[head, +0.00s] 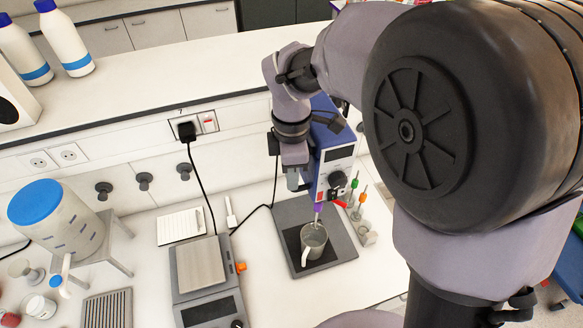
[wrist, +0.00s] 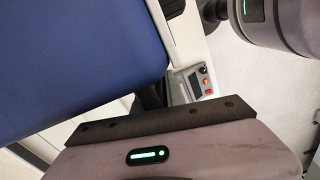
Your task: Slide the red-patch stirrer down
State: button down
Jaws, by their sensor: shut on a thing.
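The stirrer (head: 326,158) is a blue upright unit with a dark display and a black knob on its front. A small red part (head: 341,204) shows at its lower end, beside a purple piece on its shaft. The shaft points down into a grey beaker with a handle (head: 314,243), which stands on a dark base plate (head: 343,246). My gripper (head: 296,179) is at the stirrer's left side, shut on it; the exact grip is partly hidden. In the wrist view a large blue surface, likely the stirrer's body (wrist: 75,55), lies against a dark jaw bar.
A balance (head: 203,270) stands left of the base plate. Small tools with green and orange tops (head: 358,190) stand close on the right. A black cable (head: 255,210) runs behind. A blue-lidded container (head: 62,222) is at the far left.

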notch_tip(320, 180, down, 15)
jog(key=b, duration=0.8)
jog(key=shift+s+b, duration=0.15)
jog(key=shift+b, duration=0.2)
jog(key=c, duration=1.4)
grip_release()
jog(key=shift+c, duration=0.2)
jog(key=shift+r, duration=0.1)
notch_tip(320, 180, up, 17)
jog(key=p, duration=0.3)
jog(key=shift+r, duration=0.2)
